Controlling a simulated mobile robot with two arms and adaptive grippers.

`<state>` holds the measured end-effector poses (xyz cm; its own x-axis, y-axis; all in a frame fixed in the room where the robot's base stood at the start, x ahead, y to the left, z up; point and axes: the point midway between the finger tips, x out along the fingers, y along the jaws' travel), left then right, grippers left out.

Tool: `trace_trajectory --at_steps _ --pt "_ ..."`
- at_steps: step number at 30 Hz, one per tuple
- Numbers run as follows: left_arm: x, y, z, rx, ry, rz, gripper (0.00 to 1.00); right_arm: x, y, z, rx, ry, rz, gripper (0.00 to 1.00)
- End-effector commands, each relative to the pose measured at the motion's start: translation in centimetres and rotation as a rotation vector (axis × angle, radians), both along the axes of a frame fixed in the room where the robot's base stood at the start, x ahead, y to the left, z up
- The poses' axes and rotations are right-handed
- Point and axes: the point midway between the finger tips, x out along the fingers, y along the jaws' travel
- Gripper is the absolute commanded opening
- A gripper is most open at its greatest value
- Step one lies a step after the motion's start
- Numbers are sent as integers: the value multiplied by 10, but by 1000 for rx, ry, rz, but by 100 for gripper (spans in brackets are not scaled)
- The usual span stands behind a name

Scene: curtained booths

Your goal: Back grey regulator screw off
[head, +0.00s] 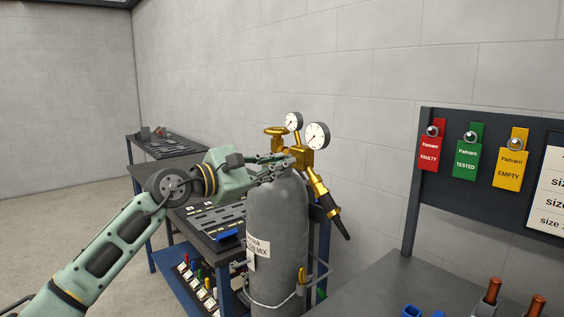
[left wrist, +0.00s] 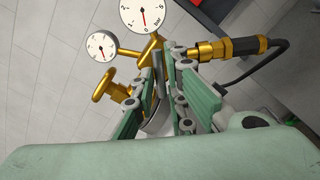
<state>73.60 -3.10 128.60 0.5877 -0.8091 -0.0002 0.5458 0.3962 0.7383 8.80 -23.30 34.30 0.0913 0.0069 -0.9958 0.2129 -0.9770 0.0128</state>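A grey gas cylinder (head: 277,225) stands upright in the middle of the head view. On its top is a brass regulator (head: 301,157) with two round white gauges (head: 317,136), which also show in the left wrist view (left wrist: 143,17). A brass handwheel (head: 274,131) is on its left side; the wrist view shows it left of my fingers (left wrist: 110,87). My left gripper (head: 289,161) reaches in from the left at the cylinder's top, its fingertips against or just before the regulator. The fingers are close together with a narrow gap; whether they hold the screw is hidden.
A brass fitting with a black hose (head: 335,211) hangs on the regulator's right. Red, green and yellow tags (head: 467,152) hang on a dark board at right. A grey bench (head: 385,285) is in front. A dark tool table (head: 190,222) stands behind my left arm.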

Motion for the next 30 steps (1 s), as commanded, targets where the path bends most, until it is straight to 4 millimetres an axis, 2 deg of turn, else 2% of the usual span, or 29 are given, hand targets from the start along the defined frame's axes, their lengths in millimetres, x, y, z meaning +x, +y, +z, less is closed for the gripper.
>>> trace_trajectory --at_steps 3,14,22,30 --pt "0 0 0 0 0 0 0 0 0 0 0 0 0 31" --pt "0 0 0 -2 6 0 0 0 -3 1 -4 0 1 31" --pt "0 0 4 -153 214 0 0 0 -4 26 -4 0 1 31" --pt "0 0 -1 -186 258 0 0 0 -4 26 -4 0 1 31"
